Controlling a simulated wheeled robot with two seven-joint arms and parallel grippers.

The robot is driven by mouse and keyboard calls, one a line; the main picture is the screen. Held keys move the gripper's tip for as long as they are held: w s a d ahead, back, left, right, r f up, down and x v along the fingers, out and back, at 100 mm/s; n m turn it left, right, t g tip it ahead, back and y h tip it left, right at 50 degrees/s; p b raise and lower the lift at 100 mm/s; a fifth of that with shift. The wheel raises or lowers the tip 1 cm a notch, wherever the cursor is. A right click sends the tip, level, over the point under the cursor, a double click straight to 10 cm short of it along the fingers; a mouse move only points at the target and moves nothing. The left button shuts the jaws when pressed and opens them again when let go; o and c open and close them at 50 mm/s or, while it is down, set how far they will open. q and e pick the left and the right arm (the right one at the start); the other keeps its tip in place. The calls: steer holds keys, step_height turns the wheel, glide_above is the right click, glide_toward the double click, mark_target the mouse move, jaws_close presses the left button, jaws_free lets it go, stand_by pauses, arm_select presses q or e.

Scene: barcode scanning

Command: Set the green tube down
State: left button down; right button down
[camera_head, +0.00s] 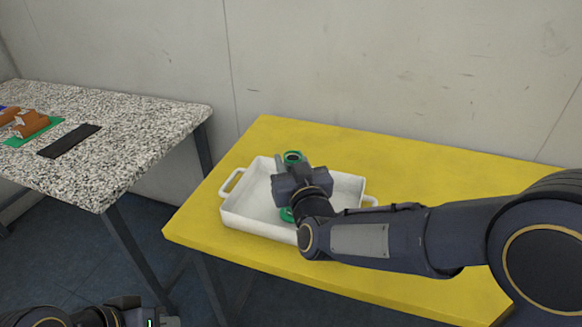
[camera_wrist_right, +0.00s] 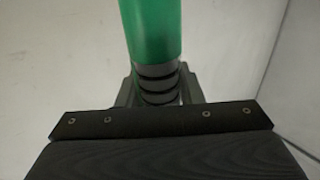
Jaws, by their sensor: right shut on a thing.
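The green tube (camera_wrist_right: 150,28) runs up and away from my right gripper (camera_wrist_right: 157,90) in the right wrist view, with a dark banded part between the fingers. My right gripper is shut on it. In the head view the right gripper (camera_head: 291,182) is over the white tray (camera_head: 237,211). A green ring-shaped end (camera_head: 293,156) shows beyond the gripper, and another green part (camera_head: 287,214) shows just below it. The gripper hides what lies between. I cannot tell whether the tube touches the tray floor. My left gripper (camera_head: 165,321) is at the bottom edge, only partly in view.
The tray stands on a yellow table (camera_head: 420,165), which is clear behind and to the right. A speckled table (camera_head: 120,125) at left holds a black flat strip (camera_head: 69,141) and brown objects (camera_head: 31,123) on a green sheet. A gap separates the two tables.

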steer(key=shift+f, duration=0.3)
steer(key=shift+f+b, duration=0.3)
steer(key=shift+b, duration=0.05)
steer(key=c, duration=1)
jaws_free()
steer(key=shift+s+f, duration=0.1)
steer(key=s+d, duration=0.2)
steer(key=s, duration=0.1)
steer(key=s+d+g+p, duration=0.1)
steer(key=s+d, duration=0.1)
steer(key=s, duration=0.2)
steer(key=s+d+m+g, duration=0.1)
steer(key=s+d, duration=0.1)
steer(key=s, duration=0.2)
steer(key=shift+s+d+y, duration=0.1)
steer(key=shift+y, duration=0.2)
steer(key=s+d+f+m+g, duration=0.1)
steer(key=s+d+f+g, duration=0.1)
steer(key=s+d, duration=0.3)
steer(key=s+d+f+m+g+h, duration=0.1)
steer(key=s+d+f+g, duration=0.2)
steer(key=s, duration=0.4)
steer(key=s+d+f+m+g, duration=0.2)
steer(key=s+d+f+g, duration=0.1)
steer(key=s+d, duration=0.3)
steer(key=shift+s+d+g+h, duration=0.4)
steer(key=shift+d+g, duration=0.1)
steer(key=shift+g, duration=0.4)
